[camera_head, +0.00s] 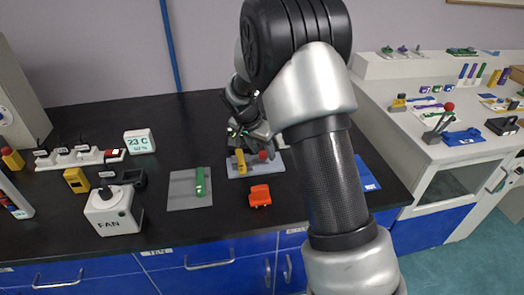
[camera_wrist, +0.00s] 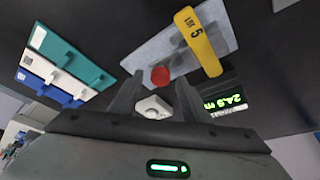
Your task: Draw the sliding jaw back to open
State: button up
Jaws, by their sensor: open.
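A light grey plate (camera_head: 233,172) lies on the black bench below my gripper (camera_head: 250,146). It carries a yellow block (camera_head: 240,161) and a red round knob (camera_head: 263,155). In the wrist view the plate (camera_wrist: 150,46) shows with the yellow block (camera_wrist: 198,42), marked LOT 5, and the red knob (camera_wrist: 160,76). My gripper (camera_wrist: 158,84) is open there, and the knob appears between its fingertips. I cannot tell whether they touch it. A white piece (camera_wrist: 152,106) shows past the fingers. No sliding jaw can be clearly made out.
An orange block (camera_head: 260,196) stands in front of the plate. A grey mat (camera_head: 188,190) with a green cylinder (camera_head: 200,182) lies to its left, and a white FAN box (camera_head: 112,210) farther left. A display (camera_wrist: 225,102) shows right of the fingers.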

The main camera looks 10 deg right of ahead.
grip_shut()
jog(key=shift+d+b, duration=0.3)
jog(key=shift+d, duration=1.4)
grip_release()
jog(key=shift+a, duration=0.1)
jog(key=p+v, duration=0.2)
jog(key=v, duration=1.5)
jog(key=shift+r, duration=0.15)
jog(key=shift+s, duration=0.1)
